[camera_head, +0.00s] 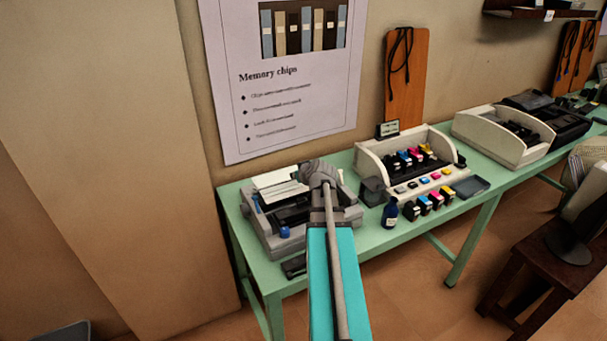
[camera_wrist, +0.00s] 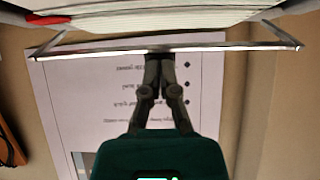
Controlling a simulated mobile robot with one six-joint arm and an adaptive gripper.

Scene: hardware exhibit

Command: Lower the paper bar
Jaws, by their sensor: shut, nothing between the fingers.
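A grey printer-like machine (camera_head: 262,232) with white paper (camera_head: 277,188) stands on the left end of the green table. My teal arm reaches over its right side in the head view, and its grey wrist covers part of the machine. My gripper (camera_wrist: 160,56) shows in the wrist view, with its fingers together and empty. The thin metal paper bar (camera_wrist: 90,51) runs across the upper part of that view, with a slanted side arm at each end. The fingertips meet the bar's middle in the picture; I cannot tell whether they touch it. White paper (camera_wrist: 190,20) lies beyond the bar.
The green table (camera_head: 385,240) also holds a cream ink-cartridge display (camera_head: 365,165), a dark blue bottle (camera_head: 390,213) and a second cream machine (camera_head: 480,125). A "Memory chips" poster (camera_head: 290,125) hangs on the wall behind. A dark wooden stool (camera_head: 530,262) stands at right.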

